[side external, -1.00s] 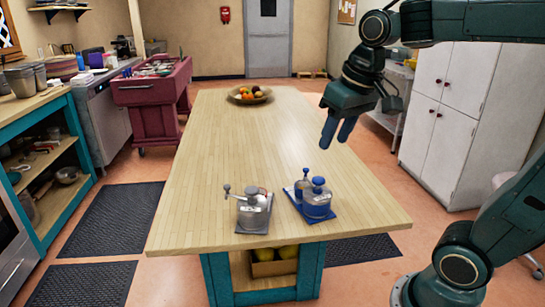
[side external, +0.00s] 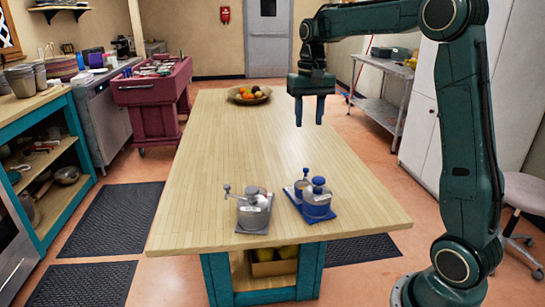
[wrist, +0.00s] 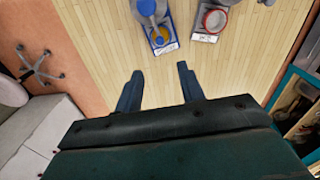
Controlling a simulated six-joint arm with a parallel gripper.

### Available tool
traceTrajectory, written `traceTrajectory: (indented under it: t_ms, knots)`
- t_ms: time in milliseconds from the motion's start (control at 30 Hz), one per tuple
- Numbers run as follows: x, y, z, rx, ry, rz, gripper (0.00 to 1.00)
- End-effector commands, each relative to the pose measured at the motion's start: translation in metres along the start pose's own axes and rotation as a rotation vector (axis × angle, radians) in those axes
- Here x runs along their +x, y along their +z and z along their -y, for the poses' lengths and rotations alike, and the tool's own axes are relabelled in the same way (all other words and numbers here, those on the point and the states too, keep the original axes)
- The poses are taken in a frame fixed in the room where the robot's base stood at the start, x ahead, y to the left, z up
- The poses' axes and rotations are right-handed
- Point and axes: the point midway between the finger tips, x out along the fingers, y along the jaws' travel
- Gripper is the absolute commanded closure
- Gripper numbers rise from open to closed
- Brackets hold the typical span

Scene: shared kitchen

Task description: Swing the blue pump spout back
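The blue pump (side external: 317,203) stands on a blue base plate near the front right of the wooden table. Its blue spout (side external: 304,173) shows at the pump's far left, with a small knob at its end. It is also at the top of the wrist view, where the blue pump (wrist: 150,10) is partly cut off. My gripper (side external: 309,111) hangs pointing down, high above the table and well behind the pump. Its two fingers are spread apart with nothing between them. In the wrist view the gripper (wrist: 160,85) is open over bare wood.
A grey pump (side external: 253,212) stands close left of the blue one. A fruit bowl (side external: 249,95) sits at the table's far end. The middle of the wooden tabletop (side external: 230,145) is clear. A maroon cart (side external: 152,92) stands at the back left.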

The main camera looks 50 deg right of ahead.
Motion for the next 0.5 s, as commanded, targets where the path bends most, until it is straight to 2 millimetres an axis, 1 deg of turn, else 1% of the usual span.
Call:
traceTrajectory:
  t_ms: [267,367,500]
  knots:
    - [0.003,-0.001,0.0,0.002,0.001,0.002,0.61]
    - [0.007,-0.001,0.0,0.002,0.001,0.002,0.61]
    - [0.018,-0.001,0.0,0.001,0.001,0.003,0.61]
